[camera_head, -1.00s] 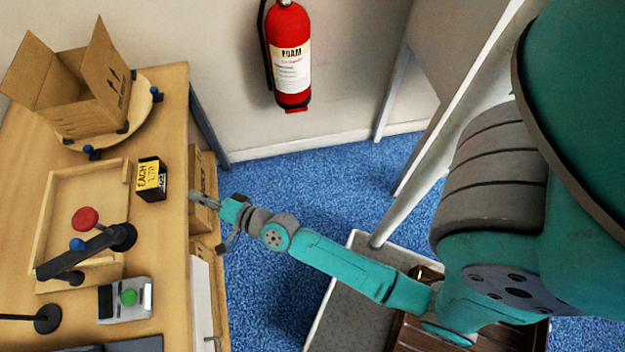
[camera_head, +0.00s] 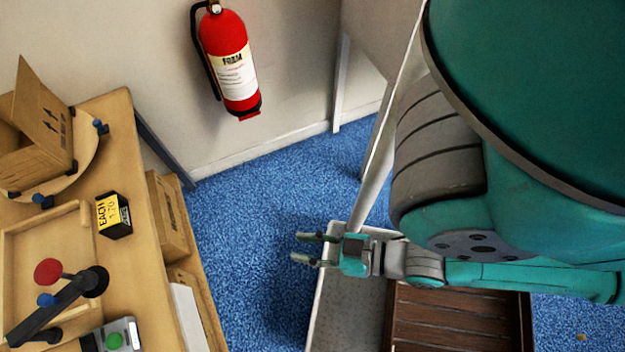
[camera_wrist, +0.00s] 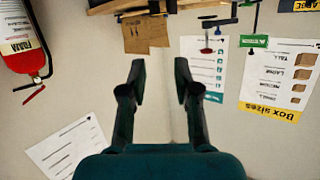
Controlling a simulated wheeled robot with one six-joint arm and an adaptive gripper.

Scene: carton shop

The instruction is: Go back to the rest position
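My gripper (camera_head: 308,249) is over the edge of the grey tray on my base, to the right of the workbench and clear of it. Its two fingers are apart and nothing is between them. In the wrist view my gripper (camera_wrist: 161,82) also shows open and empty, facing a wall with papers. My arm is folded back close to my body, with its upper links at the right of the head view.
A fire extinguisher (camera_head: 232,65) hangs on the wall. Blue carpet (camera_head: 260,215) between is clear.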

